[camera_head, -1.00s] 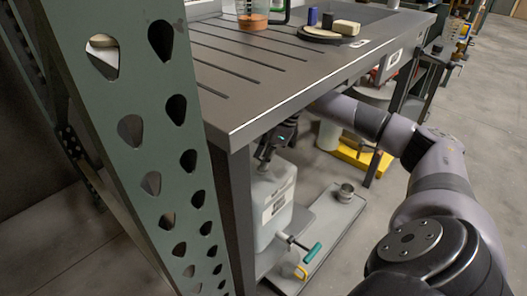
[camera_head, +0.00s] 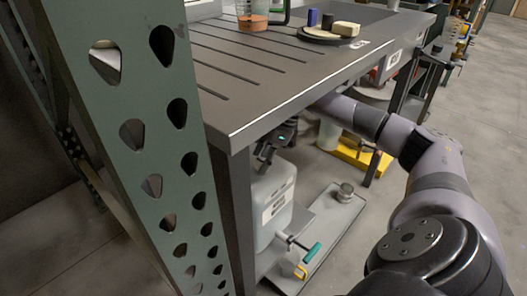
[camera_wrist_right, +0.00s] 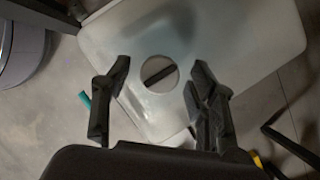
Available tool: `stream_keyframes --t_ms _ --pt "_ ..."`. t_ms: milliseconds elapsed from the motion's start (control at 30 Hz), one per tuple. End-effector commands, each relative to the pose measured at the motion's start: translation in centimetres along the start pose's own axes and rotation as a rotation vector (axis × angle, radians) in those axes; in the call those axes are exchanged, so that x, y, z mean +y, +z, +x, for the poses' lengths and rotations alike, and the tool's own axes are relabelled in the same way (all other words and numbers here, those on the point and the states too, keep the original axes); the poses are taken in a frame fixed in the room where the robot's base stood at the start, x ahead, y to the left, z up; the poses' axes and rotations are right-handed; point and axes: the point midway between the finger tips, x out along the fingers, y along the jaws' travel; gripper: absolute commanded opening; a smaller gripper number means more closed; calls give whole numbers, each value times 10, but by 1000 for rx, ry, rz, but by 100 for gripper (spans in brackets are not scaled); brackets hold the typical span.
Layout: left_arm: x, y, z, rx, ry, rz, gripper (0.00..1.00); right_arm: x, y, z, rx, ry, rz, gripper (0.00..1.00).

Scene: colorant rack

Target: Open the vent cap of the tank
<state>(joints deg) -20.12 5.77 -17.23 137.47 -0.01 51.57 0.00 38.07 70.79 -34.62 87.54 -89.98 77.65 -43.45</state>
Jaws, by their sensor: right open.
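The tank (camera_head: 272,210) is a pale translucent container with a white label, standing under the bench at the middle of the head view. Its top (camera_wrist_right: 235,50) fills much of the right wrist view. The vent cap (camera_wrist_right: 160,82) is a round pale disc with a dark bar across it, on that top. My right gripper (camera_wrist_right: 158,82) is open, with one finger on each side of the cap in the picture. I cannot tell its height above the cap. In the head view the right gripper (camera_head: 265,155) is partly hidden beneath the bench. My left gripper is not in view.
The bench top (camera_head: 290,70) overhangs the tank and my right arm. A green perforated post (camera_head: 140,165) stands at the left.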

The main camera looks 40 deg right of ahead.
Motion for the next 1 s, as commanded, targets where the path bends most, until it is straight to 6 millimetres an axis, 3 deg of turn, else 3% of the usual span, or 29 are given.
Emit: stream_keyframes --t_ms 267,367,567,700,1000 --pt "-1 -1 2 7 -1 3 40 0 0 -4 0 -1 1 53" --pt "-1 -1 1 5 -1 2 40 -1 0 -14 -1 -2 1 53" --pt "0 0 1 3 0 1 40 -1 -3 -56 1 -4 2 53" --pt "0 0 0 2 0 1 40 0 -42 -66 11 0 8 53" --pt "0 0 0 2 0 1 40 0 -96 -89 7 1 5 53"
